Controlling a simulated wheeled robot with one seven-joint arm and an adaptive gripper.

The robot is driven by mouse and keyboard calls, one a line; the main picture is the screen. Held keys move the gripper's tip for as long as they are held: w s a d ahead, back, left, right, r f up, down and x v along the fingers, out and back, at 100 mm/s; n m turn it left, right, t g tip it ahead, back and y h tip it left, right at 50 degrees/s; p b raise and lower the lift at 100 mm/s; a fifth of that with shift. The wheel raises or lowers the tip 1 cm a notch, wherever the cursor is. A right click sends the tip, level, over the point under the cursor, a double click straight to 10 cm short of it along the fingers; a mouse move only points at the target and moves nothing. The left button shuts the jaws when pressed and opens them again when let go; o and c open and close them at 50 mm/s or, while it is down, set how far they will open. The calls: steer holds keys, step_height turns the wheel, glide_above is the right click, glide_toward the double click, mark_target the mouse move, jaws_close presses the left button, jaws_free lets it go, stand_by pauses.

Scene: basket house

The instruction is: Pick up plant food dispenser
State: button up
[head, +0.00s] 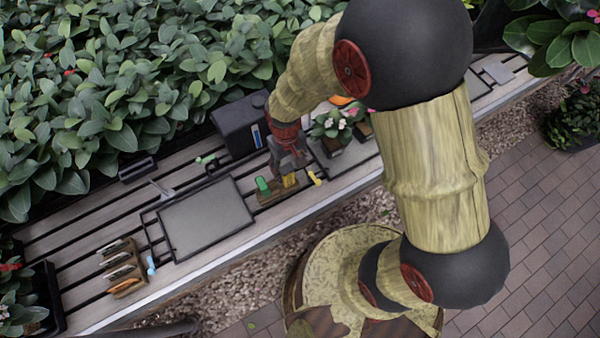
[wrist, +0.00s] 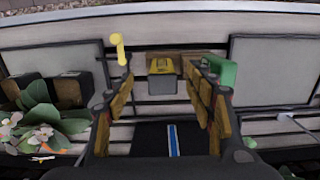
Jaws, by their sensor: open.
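A small container with a yellow label and grey lower part (wrist: 162,78), which looks like the plant food dispenser, stands on a wooden tray between my fingertips in the wrist view. In the head view its yellow part (head: 290,181) shows just below my gripper (head: 288,158). My gripper is open in the wrist view (wrist: 163,84), with one finger on each side of the container and no clear contact. A green item (wrist: 222,70) stands close beside the right finger; it also shows in the head view (head: 263,185).
A yellow-handled item (wrist: 118,48) lies beside the left finger. A black box with a blue stripe (head: 238,126) stands behind my gripper. Potted flowers (head: 333,128) are to its right. A grey tray (head: 205,217) and a wooden tool rack (head: 122,266) are left on the slatted bench.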

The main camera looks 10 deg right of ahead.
mark_target(287, 169)
steer(key=shift+w+r, duration=0.1)
steer(key=shift+w, duration=0.35)
steer(key=shift+a+f, duration=0.2)
steer(key=shift+f, duration=0.25)
steer(key=shift+a+f, duration=0.2)
steer(key=shift+f, duration=0.25)
steer(key=shift+w+d+f+b, duration=0.2)
steer(key=shift+f+b, duration=0.1)
steer(key=shift+f, duration=0.25)
steer(key=f, duration=0.2)
steer(key=f+b, duration=0.1)
steer(key=f, duration=0.1)
steer(key=shift+w+a+f, duration=0.15)
steer(key=shift+a+f, duration=0.05)
steer(key=shift+f, duration=0.15)
steer(key=shift+c, duration=1.1)
steer(key=c, duration=1.1)
steer(key=shift+c, duration=0.4)
steer(key=shift+r, duration=0.15)
